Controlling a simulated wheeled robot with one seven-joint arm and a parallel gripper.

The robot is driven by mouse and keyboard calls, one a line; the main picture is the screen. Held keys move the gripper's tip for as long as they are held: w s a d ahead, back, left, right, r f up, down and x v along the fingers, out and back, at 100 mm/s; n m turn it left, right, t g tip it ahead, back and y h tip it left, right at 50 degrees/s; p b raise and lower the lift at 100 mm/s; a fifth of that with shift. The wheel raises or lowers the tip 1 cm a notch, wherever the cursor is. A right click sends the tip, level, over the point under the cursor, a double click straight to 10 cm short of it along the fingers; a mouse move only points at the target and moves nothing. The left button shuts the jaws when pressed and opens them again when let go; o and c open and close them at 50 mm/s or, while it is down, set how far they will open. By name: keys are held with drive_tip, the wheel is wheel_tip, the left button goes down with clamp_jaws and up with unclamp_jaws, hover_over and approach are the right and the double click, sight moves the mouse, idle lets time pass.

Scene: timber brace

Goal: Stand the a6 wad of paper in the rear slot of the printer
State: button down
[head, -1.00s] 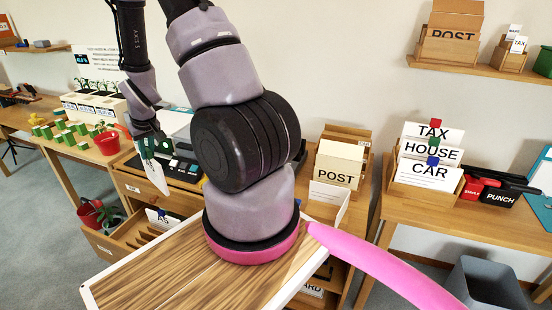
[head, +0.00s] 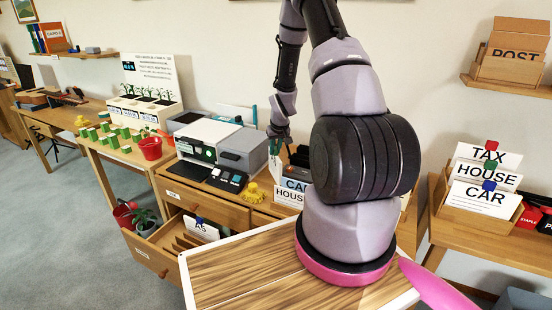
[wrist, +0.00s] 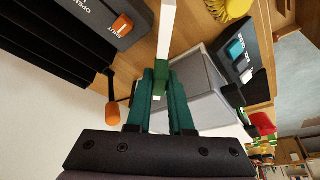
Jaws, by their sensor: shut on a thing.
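The printer (head: 208,136), white and grey, stands on the wooden desk in the head view. My gripper (head: 277,138) hangs just right of its grey right end. In the wrist view my gripper's green fingers (wrist: 161,92) are shut on the wad of paper (wrist: 167,28), which shows as a narrow white strip, nearly edge-on, with a green piece between the fingertips. A grey box (wrist: 192,92), apparently the printer's end, lies right of the fingers. I cannot make out the rear slot, and in the head view the wad is hard to tell apart.
A dark ribbed unit (wrist: 55,45) with orange knobs lies left of the fingers in the wrist view. A keypad (head: 226,180) and yellow object (head: 253,192) sit before the printer. An open drawer holds an A5 card (head: 201,229). CAR and HOUSE cards (head: 289,197) stand close right.

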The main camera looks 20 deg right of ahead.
sight(275, 155)
drive_tip(key=shift+a+f, duration=0.1)
drive_tip(key=shift+f, duration=1.7)
drive_tip(key=c, duration=0.8)
unclamp_jaws()
